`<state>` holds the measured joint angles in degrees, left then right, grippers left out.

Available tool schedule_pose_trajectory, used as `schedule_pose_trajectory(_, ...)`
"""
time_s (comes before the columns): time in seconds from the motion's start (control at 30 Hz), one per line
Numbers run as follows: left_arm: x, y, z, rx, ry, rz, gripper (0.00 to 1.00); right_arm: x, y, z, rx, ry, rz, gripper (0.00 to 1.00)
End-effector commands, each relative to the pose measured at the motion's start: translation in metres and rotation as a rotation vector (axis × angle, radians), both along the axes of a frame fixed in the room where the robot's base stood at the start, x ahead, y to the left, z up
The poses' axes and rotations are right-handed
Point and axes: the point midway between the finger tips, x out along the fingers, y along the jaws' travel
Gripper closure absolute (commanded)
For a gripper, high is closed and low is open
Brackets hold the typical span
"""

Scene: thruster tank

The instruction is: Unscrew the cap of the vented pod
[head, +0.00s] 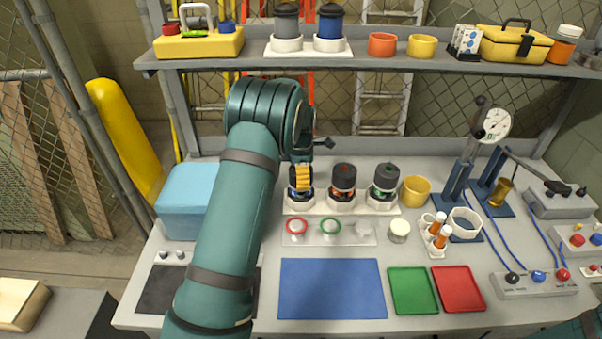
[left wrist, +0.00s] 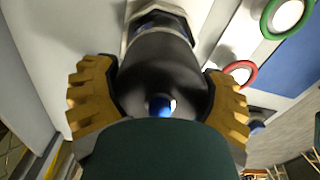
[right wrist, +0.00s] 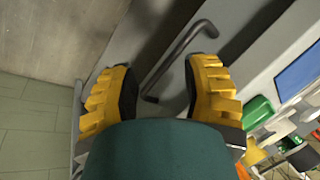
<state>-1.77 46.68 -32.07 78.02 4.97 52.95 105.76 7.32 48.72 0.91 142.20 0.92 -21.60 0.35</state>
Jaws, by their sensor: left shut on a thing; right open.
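Three dark-capped pods stand in a white rack (head: 340,208) on the bench. The left pod (head: 301,193) is partly hidden by my left gripper (head: 301,177). In the left wrist view, that gripper (left wrist: 157,95) is shut on its black cap (left wrist: 155,65), one yellow finger on each side; a blue knob shows on the cap's top. The middle pod (head: 342,180) has orange-red parts and the right pod (head: 385,180) green parts. I cannot tell which pod is vented. My right gripper (right wrist: 160,80) is open and empty, seen only in its wrist view.
A plate with red (head: 296,226) and green rings lies in front of the rack. A blue mat (head: 332,288), green tray (head: 412,290) and red tray (head: 458,288) lie nearer. A grey bar handle (right wrist: 178,58) shows between my right fingers. A shelf (head: 360,61) overhangs behind.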

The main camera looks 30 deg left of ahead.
Motion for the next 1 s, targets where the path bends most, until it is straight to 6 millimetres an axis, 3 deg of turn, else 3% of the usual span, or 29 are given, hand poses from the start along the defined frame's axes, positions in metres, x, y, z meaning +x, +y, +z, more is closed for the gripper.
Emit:
schedule_pose_trajectory(0.9, 0.000, 0.000, 0.002, 0.002, -0.001, 0.582, 0.54, 0.000, -0.002, 0.044, 0.008, -0.002, 0.001, 0.53)
schedule_pose_trajectory(1.0, 0.000, 0.000, 0.001, 0.001, -0.002, 0.582, 0.54, 0.000, -0.002, 0.042, 0.008, -0.002, 0.001, 0.53)
